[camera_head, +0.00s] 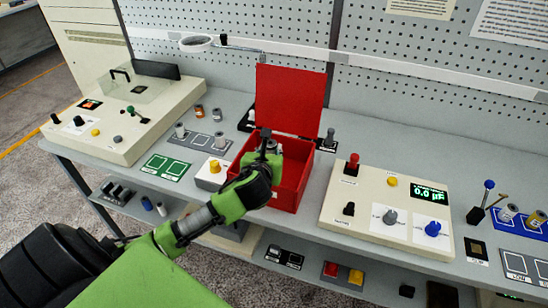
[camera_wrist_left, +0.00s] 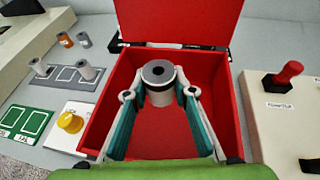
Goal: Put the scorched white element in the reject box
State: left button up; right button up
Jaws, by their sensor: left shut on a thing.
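The white element (camera_wrist_left: 159,97) has a dark grey top with a black hole in its middle. My left gripper (camera_head: 266,148) is shut on it, with one finger on each side in the left wrist view. The gripper holds it upright within the opening of the red box (camera_head: 290,196), whose lid (camera_head: 290,100) stands open at the back. The bare red floor of the box shows between the fingers. The gap between the element and the floor is hard to judge. My right gripper is not in view.
Left of the box are a grey tray (camera_wrist_left: 70,79) with small cylinders, a green marked mat (camera_wrist_left: 27,122) and a yellow knob (camera_wrist_left: 70,121). A cream meter panel (camera_head: 385,229) with a red knob (camera_head: 352,164) stands close on the right. A pegboard (camera_head: 400,80) rises behind.

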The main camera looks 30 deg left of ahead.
pick_arm(q)
jog(key=shift+w+a+f, duration=0.1)
jog(key=shift+w+f, duration=0.75)
jog(key=shift+f, duration=0.15)
jog(key=shift+w+f+p, duration=0.15)
jog(key=shift+f+p, duration=0.25)
jog(key=shift+f, duration=1.35)
